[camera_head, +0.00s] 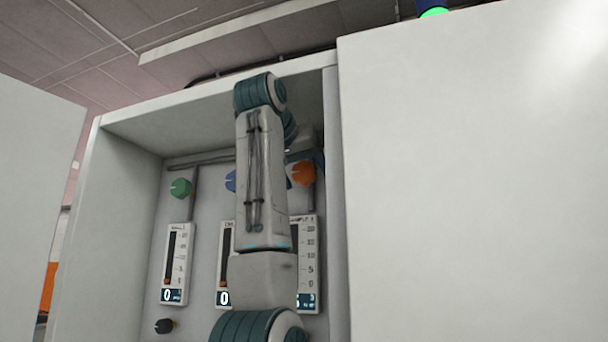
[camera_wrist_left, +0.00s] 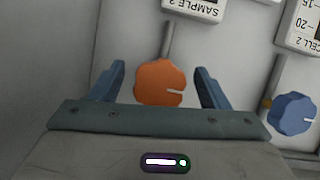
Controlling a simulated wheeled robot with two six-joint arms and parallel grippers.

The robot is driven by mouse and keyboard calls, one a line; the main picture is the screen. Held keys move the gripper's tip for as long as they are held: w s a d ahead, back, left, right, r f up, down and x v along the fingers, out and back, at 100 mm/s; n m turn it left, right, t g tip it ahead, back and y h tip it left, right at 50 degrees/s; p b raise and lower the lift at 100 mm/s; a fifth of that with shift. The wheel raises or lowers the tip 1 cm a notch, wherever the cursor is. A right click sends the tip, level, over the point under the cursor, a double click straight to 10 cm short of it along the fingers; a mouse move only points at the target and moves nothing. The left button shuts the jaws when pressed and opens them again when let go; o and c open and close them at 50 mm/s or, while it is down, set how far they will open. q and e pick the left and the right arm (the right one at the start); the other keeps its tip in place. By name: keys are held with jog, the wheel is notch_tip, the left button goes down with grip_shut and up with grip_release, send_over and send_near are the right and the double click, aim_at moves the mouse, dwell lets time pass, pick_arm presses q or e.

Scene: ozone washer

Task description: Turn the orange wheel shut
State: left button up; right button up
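The orange wheel (camera_head: 303,173) is a lobed knob on a pipe at the upper right of the cabinet's back panel, partly hidden by my left arm in the head view. In the left wrist view the orange wheel (camera_wrist_left: 160,82) sits between the fingers of my left gripper (camera_wrist_left: 160,70). The fingers are open, one on either side, with a visible gap to the wheel on both sides. A light mark on the wheel points right in that view. My left gripper is mostly hidden behind my arm in the head view. My right gripper is not in view.
A green knob (camera_head: 181,187) and a blue knob (camera_head: 231,181) sit left of the orange wheel; the blue one also shows in the wrist view (camera_wrist_left: 292,113). Gauges (camera_head: 176,265) hang below. A black knob (camera_head: 164,326) is lower left. Cabinet walls and a white door (camera_head: 470,190) flank the opening.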

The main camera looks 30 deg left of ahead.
pick_arm(q)
jog(key=b+v, duration=0.5)
jog(key=v, duration=0.6)
jog(key=shift+w+f, duration=0.1)
dwell(0.6)
